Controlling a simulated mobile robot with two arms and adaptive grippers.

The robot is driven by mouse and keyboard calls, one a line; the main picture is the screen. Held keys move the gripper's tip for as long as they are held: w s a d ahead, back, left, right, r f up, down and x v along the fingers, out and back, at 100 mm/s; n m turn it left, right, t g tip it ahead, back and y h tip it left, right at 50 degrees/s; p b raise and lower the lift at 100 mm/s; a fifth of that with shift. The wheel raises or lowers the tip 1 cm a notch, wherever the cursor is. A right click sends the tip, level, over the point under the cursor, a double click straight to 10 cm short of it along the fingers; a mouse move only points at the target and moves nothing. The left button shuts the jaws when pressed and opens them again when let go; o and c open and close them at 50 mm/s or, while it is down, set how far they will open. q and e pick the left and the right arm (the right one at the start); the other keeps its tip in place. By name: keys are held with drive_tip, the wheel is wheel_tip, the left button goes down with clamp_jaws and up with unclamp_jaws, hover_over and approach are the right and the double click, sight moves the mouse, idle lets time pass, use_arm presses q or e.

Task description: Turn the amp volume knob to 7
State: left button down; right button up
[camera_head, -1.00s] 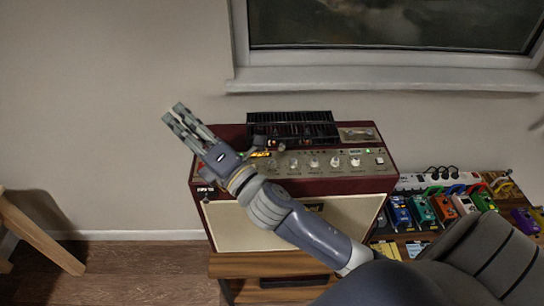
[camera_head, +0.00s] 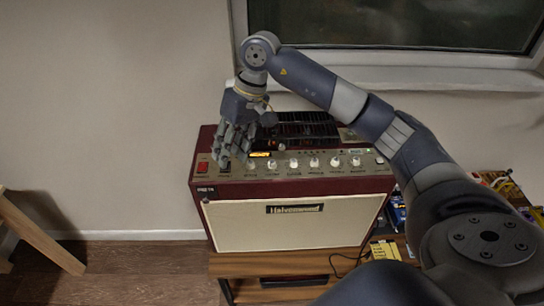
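The maroon amp (camera_head: 290,225) with a cream front stands on a wooden stand below the window. Its top panel carries a row of cream knobs, such as this knob (camera_head: 314,163), and a red switch (camera_head: 203,167) at the left end. The knob labels and pointer settings are too small to read. My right gripper (camera_head: 232,158) points down over the left part of the panel, between the red switch and the visible knobs. Its fingers look spread, with nothing seen between them. They hide part of the panel; contact cannot be told. My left gripper is not in view.
A black slatted unit (camera_head: 303,128) sits on the amp's back. The window sill (camera_head: 400,80) is behind my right arm. Pedals (camera_head: 397,214) and cables lie at the right, partly hidden by my arm. A wooden leg (camera_head: 40,237) stands at the left. The wall left of the amp is clear.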

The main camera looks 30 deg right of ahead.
sight(272, 161)
drive_tip(key=d+r+n+h, duration=0.1)
drive_tip(key=d+r+h, duration=0.25)
drive_tip(key=d, duration=0.75)
drive_tip(key=shift+g+h, duration=0.25)
drive_tip(key=shift+g, duration=0.15)
drive_tip(key=f, duration=0.3)
drive_tip(key=f+p, duration=0.1)
drive_tip(key=f, duration=0.3)
drive_tip(key=f+p, duration=0.1)
drive_tip(key=f, duration=0.3)
drive_tip(key=shift+s+a+f, duration=0.1)
drive_tip(key=shift+s+f, duration=0.1)
drive_tip(key=shift+s, duration=0.2)
drive_tip(key=shift+c, duration=0.6)
clamp_jaws()
